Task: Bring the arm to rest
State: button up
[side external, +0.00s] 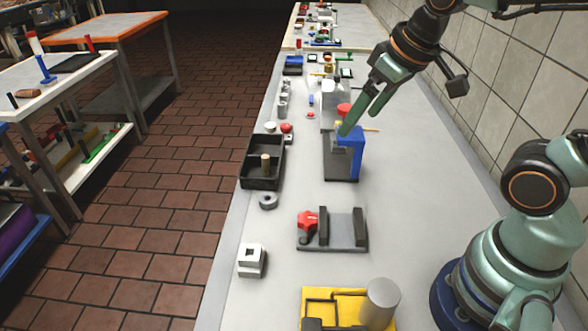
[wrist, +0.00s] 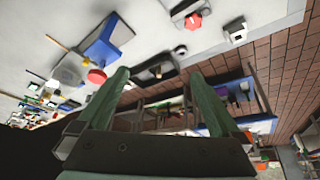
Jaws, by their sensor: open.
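My gripper (side external: 362,118) is green with two long fingers. In the side external view it hangs from the upper right, above the bench, over or near a blue and grey fixture (side external: 353,150). In the wrist view my gripper (wrist: 160,85) shows its two fingers spread wide apart with nothing held between them. The blue fixture also shows in the wrist view (wrist: 112,38), left of the fingers. I cannot tell from these views whether a fingertip touches the fixture.
The grey bench (side external: 405,190) has clear room right of the fixture. A black tray (side external: 246,181), a red-knobbed fixture (side external: 341,246), a white block (side external: 251,268) and a yellow fixture (side external: 318,297) stand nearer. A red-topped item (side external: 343,109) stands behind. A tiled wall (side external: 500,75) bounds the right.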

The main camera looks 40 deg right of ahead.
jog(key=shift+s+d+m+t, duration=0.3)
jog(key=shift+s+d+m, duration=0.3)
jog(key=shift+d, duration=0.4)
jog(key=shift+s+r, duration=0.1)
dwell(0.6)
